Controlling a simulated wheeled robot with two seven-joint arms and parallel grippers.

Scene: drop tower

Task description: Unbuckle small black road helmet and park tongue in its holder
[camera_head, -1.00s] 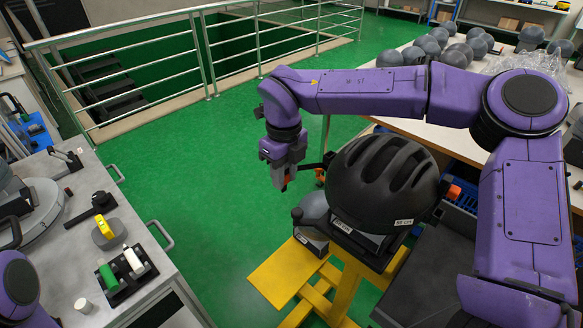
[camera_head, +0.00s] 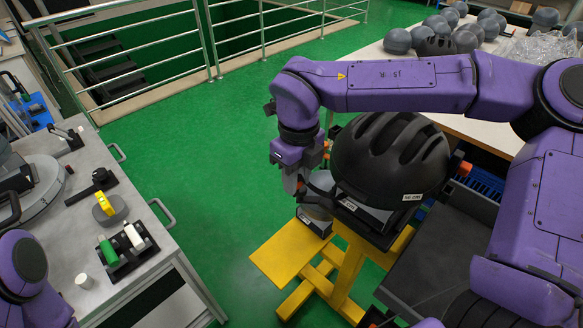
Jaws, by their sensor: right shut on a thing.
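The black road helmet (camera_head: 392,158) has long vents and a white label at its lower edge. It sits on a grey block on a yellow stand (camera_head: 352,270). My right gripper (camera_head: 298,192) is at the helmet's lower left side, pointing down. It is shut on a small part of the helmet's buckle strap, which is largely hidden by the fingers. A dark curved piece (camera_head: 321,186) runs between the fingers and the helmet. I cannot make out the tongue or its holder. My left gripper is out of view; only a purple arm link shows at lower left.
An orange-tipped fixture (camera_head: 459,168) stands close at the helmet's right. A grey bench (camera_head: 75,250) with small tools is at left. A white table (camera_head: 400,62) with grey and dark domes is behind. Green floor lies clear between.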

